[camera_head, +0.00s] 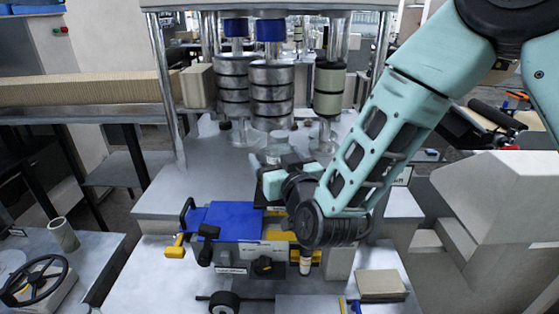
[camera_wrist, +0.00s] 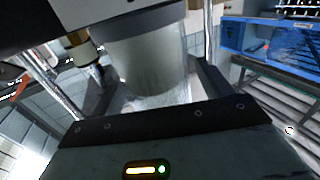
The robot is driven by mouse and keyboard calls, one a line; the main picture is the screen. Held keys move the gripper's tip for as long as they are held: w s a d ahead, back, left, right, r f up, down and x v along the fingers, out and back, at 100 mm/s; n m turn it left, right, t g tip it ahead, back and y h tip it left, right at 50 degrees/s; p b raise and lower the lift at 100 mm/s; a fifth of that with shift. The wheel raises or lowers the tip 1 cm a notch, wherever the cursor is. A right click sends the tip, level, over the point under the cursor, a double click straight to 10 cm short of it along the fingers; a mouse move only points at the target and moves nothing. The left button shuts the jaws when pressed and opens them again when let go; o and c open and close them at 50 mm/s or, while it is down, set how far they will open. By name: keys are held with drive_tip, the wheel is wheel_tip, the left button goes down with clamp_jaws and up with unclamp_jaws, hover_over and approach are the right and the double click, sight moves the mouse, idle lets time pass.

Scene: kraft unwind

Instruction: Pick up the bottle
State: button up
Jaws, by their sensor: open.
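My gripper (camera_head: 268,178) is in front of the middle roller stack in the head view, partly hidden by my wrist. In the wrist view my gripper (camera_wrist: 155,92) has its two dark fingers apart. A wide pale, cloudy cylinder (camera_wrist: 148,62) with a grey band at its top edge shows between and beyond the fingers. It may be the bottle, but I cannot tell for sure, nor whether the fingers touch it. No bottle can be clearly made out in the head view.
Steel roller stacks (camera_head: 270,95) stand on the grey machine table (camera_head: 160,200) behind my gripper. A blue-topped device (camera_head: 225,220) with yellow parts lies just below my arm. A small pale cylinder (camera_head: 305,263) stands by it. A beige block (camera_head: 380,285) lies at front right.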

drive_tip(key=c, duration=1.4)
drive_tip(key=shift+o, duration=0.2)
drive_tip(key=shift+r, duration=0.1)
